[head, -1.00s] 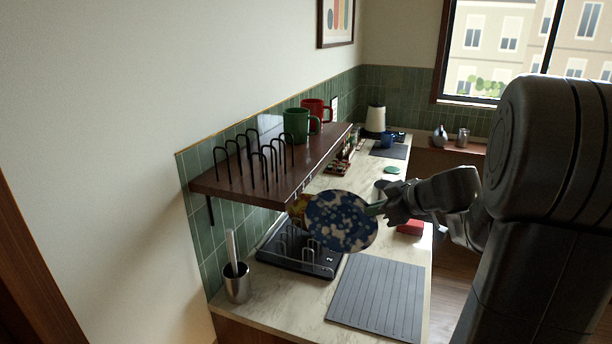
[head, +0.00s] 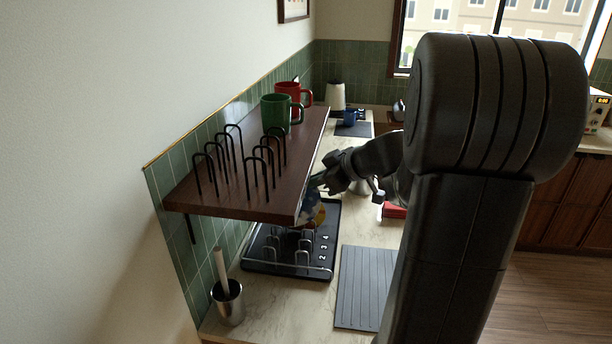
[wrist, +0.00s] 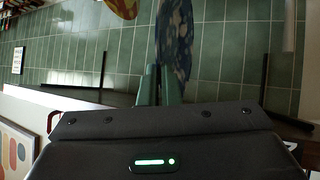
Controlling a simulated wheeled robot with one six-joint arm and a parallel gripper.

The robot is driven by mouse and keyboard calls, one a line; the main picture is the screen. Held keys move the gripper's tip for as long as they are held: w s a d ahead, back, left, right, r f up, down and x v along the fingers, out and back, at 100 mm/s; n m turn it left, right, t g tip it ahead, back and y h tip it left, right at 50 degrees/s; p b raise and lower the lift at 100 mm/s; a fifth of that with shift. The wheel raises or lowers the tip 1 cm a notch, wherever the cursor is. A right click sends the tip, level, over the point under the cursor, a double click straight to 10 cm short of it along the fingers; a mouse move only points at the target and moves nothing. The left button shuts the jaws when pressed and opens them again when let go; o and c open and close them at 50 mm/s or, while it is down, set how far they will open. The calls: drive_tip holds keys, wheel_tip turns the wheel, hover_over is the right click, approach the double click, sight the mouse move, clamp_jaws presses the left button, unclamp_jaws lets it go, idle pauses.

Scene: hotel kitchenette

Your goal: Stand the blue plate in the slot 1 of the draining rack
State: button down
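The blue plate, speckled with white, is held by my gripper (wrist: 158,88); in the wrist view the plate (wrist: 174,40) rises tilted from between the green fingers. In the head view my gripper (head: 318,184) is beside the wooden shelf's right edge, and only a sliver of the blue plate (head: 309,199) shows, the shelf hiding the rest. The draining rack (head: 262,264) is a black tray with wire hoops and slot numbers on the counter, below and left of my gripper. Its far part is hidden under the shelf.
A wooden shelf (head: 235,197) overhangs the rack, carrying wire hoops (head: 250,165), a green mug (head: 274,114) and a red mug (head: 291,90). An orange patterned plate (head: 319,213) is at the rack's far end. A utensil pot (head: 229,303) and grey mat (head: 362,285) flank the rack.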

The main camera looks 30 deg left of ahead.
drive_tip(key=shift+a, duration=0.15)
wheel_tip(320, 180, down, 15)
drive_tip(key=b, duration=0.6)
drive_tip(key=shift+r, duration=0.15)
idle(0.4)
drive_tip(key=shift+f, duration=0.25)
idle(0.4)
drive_tip(key=c, duration=1.6)
unclamp_jaws()
drive_tip(key=shift+o, duration=0.2)
drive_tip(key=p+v, duration=0.1)
drive_tip(key=v, duration=1.3)
drive_tip(key=shift+f, duration=0.15)
